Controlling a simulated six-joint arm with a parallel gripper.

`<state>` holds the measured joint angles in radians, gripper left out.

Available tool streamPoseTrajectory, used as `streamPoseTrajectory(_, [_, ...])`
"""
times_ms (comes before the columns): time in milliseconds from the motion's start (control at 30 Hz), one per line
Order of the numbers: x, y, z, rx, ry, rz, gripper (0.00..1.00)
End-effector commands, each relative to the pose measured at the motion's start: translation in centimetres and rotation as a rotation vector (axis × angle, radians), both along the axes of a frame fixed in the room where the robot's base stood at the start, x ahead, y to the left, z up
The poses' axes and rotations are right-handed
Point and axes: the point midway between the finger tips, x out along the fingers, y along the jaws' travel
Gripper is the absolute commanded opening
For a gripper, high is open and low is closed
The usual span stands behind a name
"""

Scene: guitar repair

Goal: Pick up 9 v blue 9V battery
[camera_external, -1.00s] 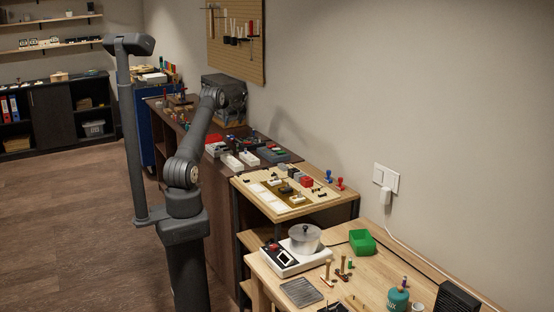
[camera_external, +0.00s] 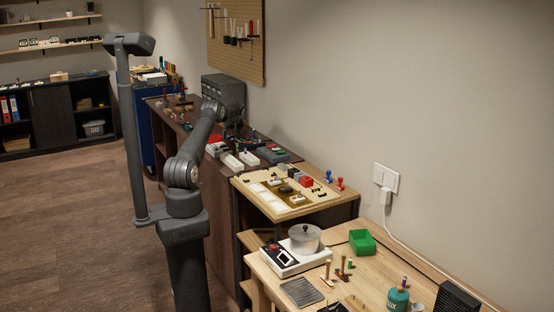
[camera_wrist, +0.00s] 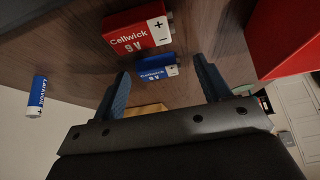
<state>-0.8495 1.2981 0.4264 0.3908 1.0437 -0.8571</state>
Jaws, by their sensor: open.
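The blue 9V battery (camera_wrist: 156,69) lies on the dark wood bench in the wrist view, with "9 V" lettering and a pale end at its right. It sits ahead of my gripper (camera_wrist: 165,75), in the gap between the two blue-grey fingers. The fingers are spread wide and hold nothing. A larger red Cellwick 9 V battery (camera_wrist: 138,34) lies just beyond the blue one, close to it. In the external view my gripper (camera_external: 236,130) is low over the dark bench; its fingers are small there and the blue battery cannot be made out.
A small blue-and-white cylindrical battery (camera_wrist: 37,96) is at the left of the wrist view. A large red object (camera_wrist: 287,40) stands at the right, near the right finger. Grey drawers (camera_external: 223,92) stand behind the arm on the bench (camera_external: 222,178).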

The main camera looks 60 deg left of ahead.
Motion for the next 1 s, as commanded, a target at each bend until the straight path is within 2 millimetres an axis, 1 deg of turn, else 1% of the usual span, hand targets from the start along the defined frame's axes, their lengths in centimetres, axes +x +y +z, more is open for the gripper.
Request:
streamPoseTrajectory(100, [0.0,0.0,0.0,0.000,0.000,0.000,0.70])
streamPoseTrajectory(167, [0.0,0.0,0.0,0.000,0.000,0.000,0.58])
streamPoseTrajectory(300, [0.0,0.0,0.0,0.000,0.000,0.000,0.31])
streamPoseTrajectory(333, [0.0,0.0,0.0,0.000,0.000,0.000,0.25])
streamPoseTrajectory(367, [0.0,0.0,0.0,0.000,0.000,0.000,0.22])
streamPoseTrajectory(633, [0.0,0.0,0.1,0.000,0.000,0.000,0.21])
streamPoseTrajectory(767, [0.0,0.0,0.8,0.001,-0.001,0.000,0.21])
streamPoseTrajectory(867, [0.1,0.0,1.9,0.002,-0.002,-0.001,0.21])
streamPoseTrajectory(1000, [0.1,0.0,4.4,0.001,-0.002,0.000,0.21])
